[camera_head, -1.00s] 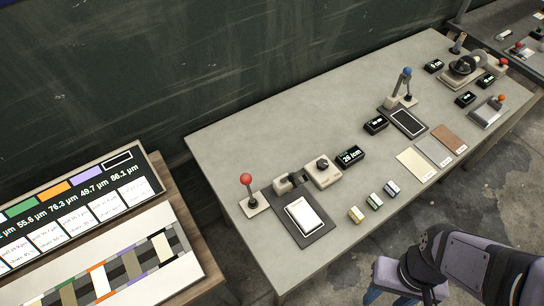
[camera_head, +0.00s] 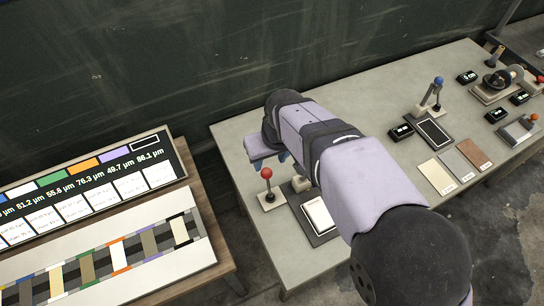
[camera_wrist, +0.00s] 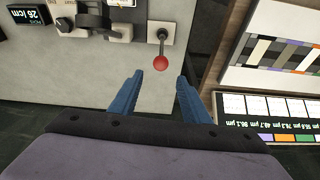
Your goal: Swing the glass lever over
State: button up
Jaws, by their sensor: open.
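A red-knobbed lever (camera_head: 267,188) stands on a small pale base at the table's near left end. It also shows in the wrist view (camera_wrist: 161,48), with its red ball just beyond my fingertips and in line with the gap between them. My gripper (camera_wrist: 160,76) is open and empty, its two blue fingers apart. In the head view, my gripper (camera_head: 271,162) is just behind and above the red knob, and my arm hides part of it. No lever carries a readable "glass" label.
A dark mat with a white pad (camera_head: 318,215) lies beside the lever. A blue-knobbed lever (camera_head: 437,92) stands farther right. A sample board (camera_head: 105,255) stands left, across a gap.

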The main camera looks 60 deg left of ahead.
aim_at(266, 170)
jog(key=shift+r+n, duration=0.25)
jog(key=shift+n, duration=0.15)
jog(key=shift+f, duration=0.2)
jog(key=b+x, duration=0.5)
jog(key=x, duration=0.4)
jog(key=shift+d+b, duration=0.1)
jog(key=shift+b, duration=0.3)
jog(key=shift+r, duration=0.3)
jog(key=shift+p, duration=0.3)
jog(key=shift+f, duration=0.1)
jog(key=c, duration=0.8)
jog(key=shift+o, duration=0.2)
